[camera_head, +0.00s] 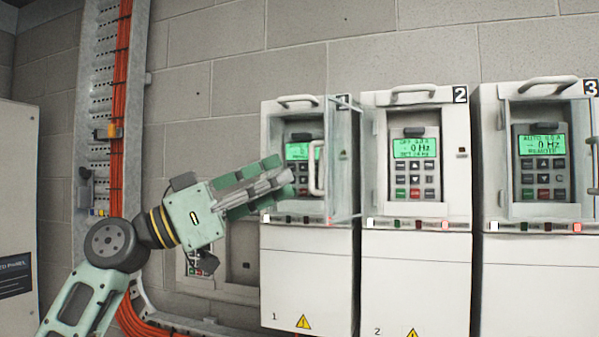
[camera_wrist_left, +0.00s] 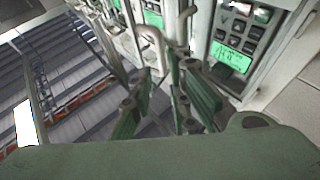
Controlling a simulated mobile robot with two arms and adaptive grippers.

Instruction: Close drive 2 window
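Drive 2 (camera_head: 415,260) is the middle cabinet in the head view, its keypad (camera_head: 414,165) and green display uncovered. A clear window (camera_head: 343,185) stands swung out, seemingly hinged at drive 2's left edge, and overlaps drive 1. Its pale handle (camera_head: 313,172) faces left; a pale curved handle also shows in the left wrist view (camera_wrist_left: 152,42). My left gripper (camera_head: 284,172) is in front of drive 1, just left of the handle. In the left wrist view its green-padded fingers (camera_wrist_left: 165,85) are apart and empty, with the handle beyond their tips. My right gripper is not in view.
Drive 1 (camera_head: 304,265) is behind the window and gripper. A cable tray (camera_head: 98,120) with orange cables runs up the wall at left. A grey cabinet (camera_head: 18,190) is at far left.

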